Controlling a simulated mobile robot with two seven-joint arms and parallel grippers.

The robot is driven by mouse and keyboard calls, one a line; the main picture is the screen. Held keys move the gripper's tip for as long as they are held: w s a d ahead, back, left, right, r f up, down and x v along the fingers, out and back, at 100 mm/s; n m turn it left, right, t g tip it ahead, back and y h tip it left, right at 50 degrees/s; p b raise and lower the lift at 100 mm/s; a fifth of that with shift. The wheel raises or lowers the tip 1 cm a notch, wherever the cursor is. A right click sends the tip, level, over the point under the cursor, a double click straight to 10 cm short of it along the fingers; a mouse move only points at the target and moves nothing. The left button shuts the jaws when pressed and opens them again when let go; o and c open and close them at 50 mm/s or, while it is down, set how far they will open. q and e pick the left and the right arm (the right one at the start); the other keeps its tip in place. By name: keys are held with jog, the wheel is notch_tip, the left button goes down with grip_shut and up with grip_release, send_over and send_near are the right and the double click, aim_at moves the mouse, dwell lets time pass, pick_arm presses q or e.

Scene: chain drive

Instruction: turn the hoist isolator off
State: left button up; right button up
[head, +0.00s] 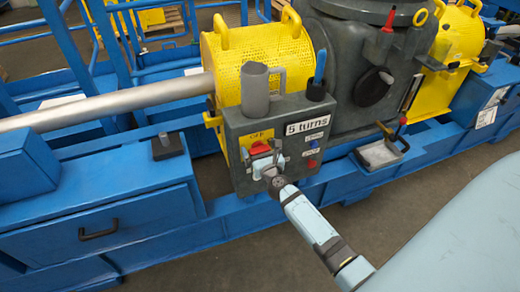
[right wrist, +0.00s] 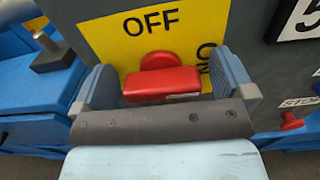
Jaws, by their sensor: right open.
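The hoist isolator's red handle (head: 260,148) is on a yellow plate (head: 246,140) on the front of a grey control box (head: 232,118). In the right wrist view the red handle (right wrist: 162,86) lies level across the picture. OFF is printed above it, and ON, partly hidden, is to its right. My right gripper (head: 267,166) is at the front of the box, just below the handle in the head view. In its wrist view its fingers (right wrist: 162,82) are open, one on each side of the handle, with gaps showing. My left gripper is not in view.
A grey cup-like holder (head: 256,90) stands on the box. A yellow perforated guard (head: 240,55) is behind. A blue drawer (head: 100,222) is at left.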

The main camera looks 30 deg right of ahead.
jog(key=c, duration=0.9)
